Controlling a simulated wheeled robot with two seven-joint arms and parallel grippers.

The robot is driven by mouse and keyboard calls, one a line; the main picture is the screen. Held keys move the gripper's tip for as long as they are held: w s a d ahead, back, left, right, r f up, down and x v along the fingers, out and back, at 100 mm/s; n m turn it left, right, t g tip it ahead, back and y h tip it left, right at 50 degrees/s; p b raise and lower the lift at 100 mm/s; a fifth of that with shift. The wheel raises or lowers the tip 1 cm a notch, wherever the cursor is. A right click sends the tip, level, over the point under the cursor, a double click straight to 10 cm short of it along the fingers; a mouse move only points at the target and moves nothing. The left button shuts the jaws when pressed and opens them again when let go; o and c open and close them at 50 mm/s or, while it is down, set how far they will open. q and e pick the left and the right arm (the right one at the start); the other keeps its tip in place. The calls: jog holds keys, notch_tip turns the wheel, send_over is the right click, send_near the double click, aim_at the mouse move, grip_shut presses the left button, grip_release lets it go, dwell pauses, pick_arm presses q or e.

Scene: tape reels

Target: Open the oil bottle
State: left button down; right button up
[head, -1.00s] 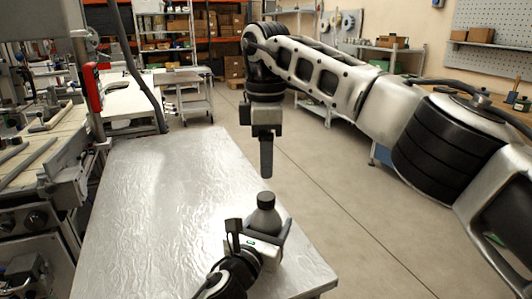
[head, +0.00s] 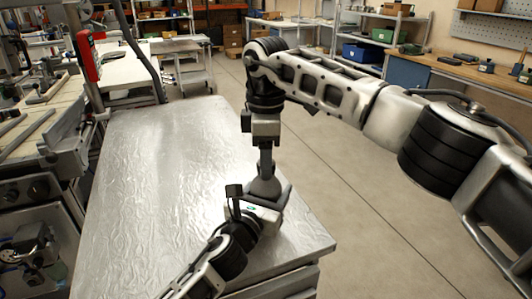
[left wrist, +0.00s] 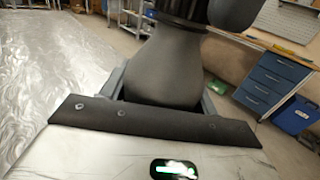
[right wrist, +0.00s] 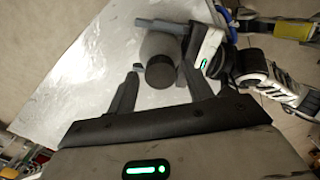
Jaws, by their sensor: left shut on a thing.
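The grey oil bottle (head: 264,188) stands upright above the near right part of the metal table. My left gripper (head: 260,194) is shut around its body, which also fills the middle of the left wrist view (left wrist: 165,68). The dark round cap (right wrist: 160,73) shows from above in the right wrist view, with the bottle's lighter body (right wrist: 160,45) beyond it. My right gripper (head: 266,160) points down at the bottle's top. Its fingers (right wrist: 158,82) are apart, one on each side of the cap, with gaps showing. In the head view its fingers hide the cap.
The metal table (head: 160,180) is bare to the left of the bottle. Its right edge lies close to the bottle, with open floor beyond. A machine bench (head: 30,140) stands to the left. A workbench with blue drawers (head: 408,72) is far back right.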

jog(key=c, duration=0.9)
jog(key=shift+o, duration=0.2)
jog(key=n, duration=0.6)
jog(key=shift+r+n, duration=0.1)
jog(key=shift+n, duration=0.2)
jog(key=n, duration=3.4)
jog(key=shift+s+n, duration=0.1)
jog(key=shift+n, duration=0.3)
jog(key=n, duration=1.2)
jog(key=shift+r+n, duration=0.1)
jog(key=shift+n, duration=0.2)
